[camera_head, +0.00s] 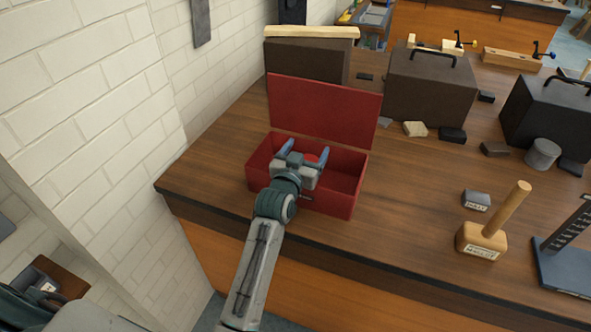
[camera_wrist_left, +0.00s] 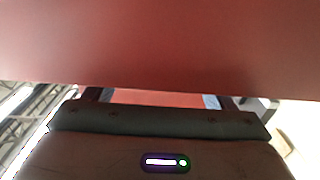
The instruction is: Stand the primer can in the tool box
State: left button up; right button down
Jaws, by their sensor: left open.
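The red tool box (camera_head: 335,204) stands on the bench with its lid (camera_head: 325,110) raised at the back. My left gripper (camera_head: 305,150) is over the left part of the box, its two fingers apart and pointing toward the lid. A small brighter red patch (camera_head: 311,158) shows between the fingers; it may be the primer can, but most of it is hidden by the gripper and I cannot tell how it stands. In the left wrist view a red surface (camera_wrist_left: 160,45) fills the top, with a lighter red strip (camera_wrist_left: 155,98) between the fingers. My right gripper is not in view.
A wooden mallet (camera_head: 482,240) and a small dark labelled block (camera_head: 477,200) stand to the right. Dark cases (camera_head: 430,85) and a grey cylinder (camera_head: 542,153) are farther back. A white brick wall (camera_head: 100,110) is at the left.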

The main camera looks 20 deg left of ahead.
pick_arm(q)
jog(key=s+b, duration=0.2)
jog(key=s, duration=0.8)
jog(key=shift+s+a, duration=0.15)
jog(key=shift+s, duration=0.1)
dwell(0.5)
